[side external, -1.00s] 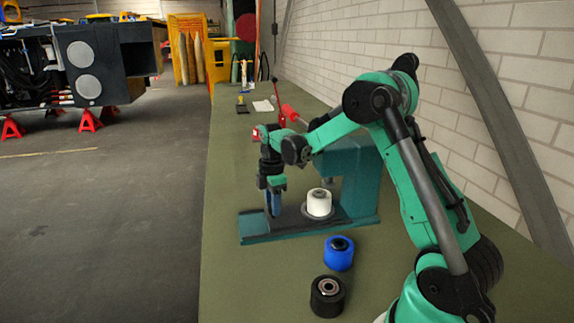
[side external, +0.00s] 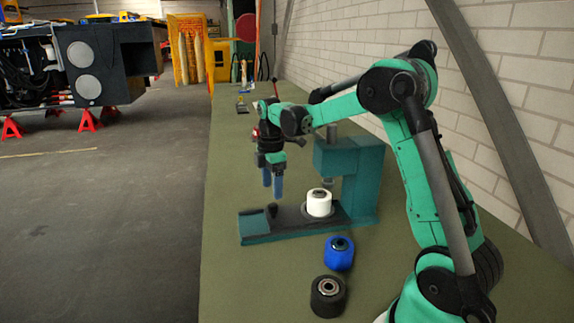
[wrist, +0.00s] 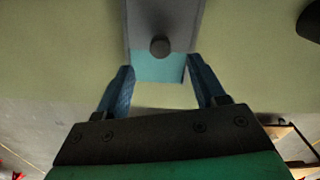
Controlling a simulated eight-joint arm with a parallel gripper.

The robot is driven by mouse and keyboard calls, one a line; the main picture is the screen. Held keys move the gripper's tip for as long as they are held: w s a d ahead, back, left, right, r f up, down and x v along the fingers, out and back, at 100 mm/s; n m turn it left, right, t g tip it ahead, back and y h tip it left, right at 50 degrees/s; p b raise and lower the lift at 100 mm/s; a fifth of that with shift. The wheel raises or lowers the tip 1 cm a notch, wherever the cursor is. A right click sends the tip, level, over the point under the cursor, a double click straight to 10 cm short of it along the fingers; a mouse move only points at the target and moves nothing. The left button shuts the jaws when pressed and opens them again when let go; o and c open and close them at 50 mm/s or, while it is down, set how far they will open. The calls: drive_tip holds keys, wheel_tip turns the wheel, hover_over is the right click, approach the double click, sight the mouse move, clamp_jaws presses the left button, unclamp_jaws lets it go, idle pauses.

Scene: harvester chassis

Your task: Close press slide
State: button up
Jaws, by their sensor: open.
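The teal press (side external: 362,180) stands on the green bench, with its ram above the slide. The dark grey press slide (side external: 291,217) lies along the press base (side external: 256,229), and a white roller (side external: 319,203) sits upright on it, roughly below the ram. A dark knob (side external: 271,210) stands at the slide's left end. My gripper (side external: 272,187) is open and empty, its blue fingers pointing down just above the knob and apart from it. In the wrist view, the knob (wrist: 160,46) and slide (wrist: 157,18) lie ahead, between the open fingertips (wrist: 162,78).
A blue roller (side external: 339,253) and a black roller (side external: 328,295) stand on the bench in front of the press. The bench's left edge is near the press base. A brick wall (side external: 520,90) runs along the right. The bench (side external: 235,285) is clear at front left.

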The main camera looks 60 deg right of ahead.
sight(257, 218)
drive_tip(key=shift+r, duration=0.25)
drive_tip(key=shift+c, duration=0.8)
drive_tip(key=shift+w+m, duration=0.3)
drive_tip(key=shift+w, duration=0.05)
drive_tip(key=c, duration=0.4)
drive_tip(key=w+m+t+y, duration=0.1)
drive_tip(key=w+r+m+t+y, duration=0.1)
drive_tip(key=shift+w+a+r, duration=0.1)
drive_tip(key=shift+w+a, duration=0.1)
drive_tip(key=shift+w, duration=0.1)
clamp_jaws()
drive_tip(key=shift+t+y, duration=0.3)
drive_tip(key=x, duration=0.9)
drive_tip(key=shift+w+a+r, duration=0.15)
drive_tip(key=shift+w, duration=0.2)
drive_tip(key=shift+s+d+f, duration=0.2)
drive_tip(key=shift+s+d, duration=0.25)
drive_tip(key=shift+s+d+f, duration=0.25)
drive_tip(key=shift+s+d, duration=0.6)
drive_tip(key=shift+d, duration=0.05)
